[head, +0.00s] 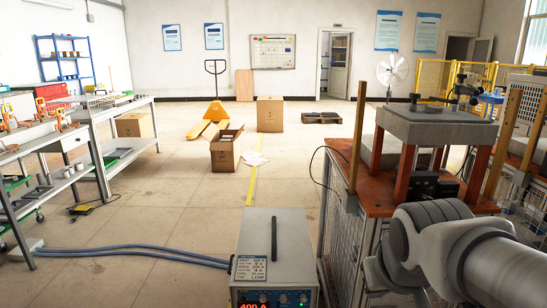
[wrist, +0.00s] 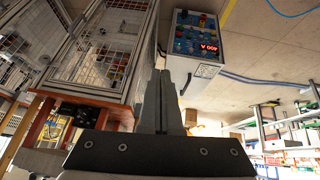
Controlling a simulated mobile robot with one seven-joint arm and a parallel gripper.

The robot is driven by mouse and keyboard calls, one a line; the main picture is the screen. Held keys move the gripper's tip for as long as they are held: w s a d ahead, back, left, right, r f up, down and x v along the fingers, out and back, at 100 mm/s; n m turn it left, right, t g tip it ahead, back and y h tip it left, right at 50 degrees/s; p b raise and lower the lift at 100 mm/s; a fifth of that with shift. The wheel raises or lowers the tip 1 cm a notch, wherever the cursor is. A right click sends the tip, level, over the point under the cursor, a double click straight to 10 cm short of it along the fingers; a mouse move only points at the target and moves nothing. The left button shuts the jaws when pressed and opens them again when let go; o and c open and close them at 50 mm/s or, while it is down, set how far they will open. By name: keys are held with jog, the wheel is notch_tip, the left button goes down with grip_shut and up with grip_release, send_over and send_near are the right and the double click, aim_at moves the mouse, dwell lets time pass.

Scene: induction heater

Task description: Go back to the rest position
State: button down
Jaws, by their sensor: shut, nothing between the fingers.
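My gripper (wrist: 162,76) shows in the wrist view with its two dark fingers together and nothing between them. My grey and white arm fills the lower right of the head view, and the fingers cannot be made out there. The grey induction heater box (head: 285,236) stands at the bottom middle of the head view, with a handle and a lit red display. It also shows in the wrist view (wrist: 196,34), beyond the fingertips and to their right. The gap between fingertips and box cannot be told.
A bench with an orange-brown top (head: 351,205) and a raised grey block (head: 437,127) stands right of the heater. Blue hoses (head: 135,250) run left from the heater. Shelved tables (head: 99,127) line the left. Cardboard boxes (head: 224,154) stand mid-floor, with open floor around them.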

jog(key=s+a, duration=0.3)
jog(key=s, duration=0.4)
notch_tip(320, 180, up, 27)
jog(key=y+p, duration=0.1)
jog(key=p, duration=2.5)
jog(key=shift+s+d+f+g, duration=0.2)
jog(key=shift+s+g, duration=0.1)
jog(key=shift+s, duration=0.1)
